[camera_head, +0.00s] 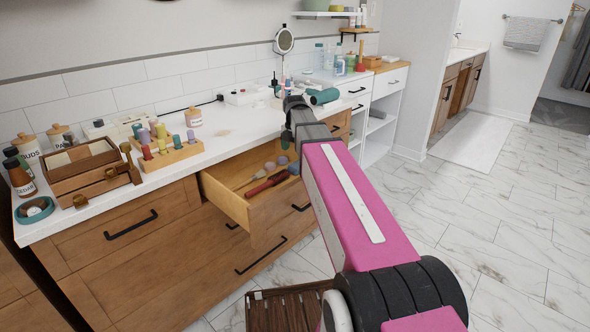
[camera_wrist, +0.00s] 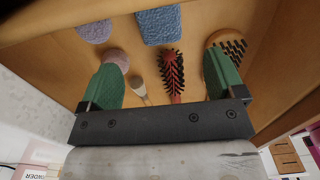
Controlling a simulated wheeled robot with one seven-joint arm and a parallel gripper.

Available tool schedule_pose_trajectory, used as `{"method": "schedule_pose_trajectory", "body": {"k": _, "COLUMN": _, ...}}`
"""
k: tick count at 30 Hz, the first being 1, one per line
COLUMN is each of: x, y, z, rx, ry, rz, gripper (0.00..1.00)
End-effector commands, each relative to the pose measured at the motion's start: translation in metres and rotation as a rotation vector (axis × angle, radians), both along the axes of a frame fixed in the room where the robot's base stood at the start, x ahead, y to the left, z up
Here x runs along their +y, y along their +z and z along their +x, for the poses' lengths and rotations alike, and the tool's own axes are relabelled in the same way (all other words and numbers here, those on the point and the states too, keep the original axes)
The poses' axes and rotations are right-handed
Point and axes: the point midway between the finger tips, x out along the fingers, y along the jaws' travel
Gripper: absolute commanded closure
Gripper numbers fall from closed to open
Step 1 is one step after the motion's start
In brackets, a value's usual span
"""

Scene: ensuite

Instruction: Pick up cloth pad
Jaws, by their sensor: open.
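The wrist view shows soft, cloth-like pads in the open wooden drawer: a lavender round one (camera_wrist: 94,31), a blue rectangular one (camera_wrist: 158,26) and a pinkish round one (camera_wrist: 116,58). I cannot tell which one the task means. My gripper (camera_wrist: 162,62) is open above the drawer, its green fingers spread apart with nothing held between them. The left finger partly overlaps the pinkish pad in the picture; contact cannot be told. In the head view my gripper (camera_head: 287,136) is mostly hidden behind my arm. The drawer (camera_head: 226,203) also shows there.
The drawer also holds a red round hairbrush (camera_wrist: 172,72), a thin brush (camera_wrist: 138,86) and a wooden paddle brush (camera_wrist: 230,42). The counter (camera_head: 222,133) above has bottles, a wooden organizer (camera_head: 92,172) and a teal hair dryer (camera_head: 323,96). Open tiled floor lies to the right.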

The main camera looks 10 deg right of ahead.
Motion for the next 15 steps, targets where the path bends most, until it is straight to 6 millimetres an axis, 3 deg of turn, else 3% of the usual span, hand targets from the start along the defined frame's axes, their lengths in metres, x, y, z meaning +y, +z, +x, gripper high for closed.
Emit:
{"method": "schedule_pose_trajectory", "body": {"k": 3, "x": 0.0, "y": -0.018, "z": 0.0, "rx": 0.001, "ry": 0.0, "rz": 0.0, "gripper": 0.12}}
{"method": "schedule_pose_trajectory", "body": {"k": 15, "x": -0.003, "y": -0.046, "z": 0.001, "rx": 0.001, "ry": 0.0, "rz": 0.0, "gripper": 0.12}}
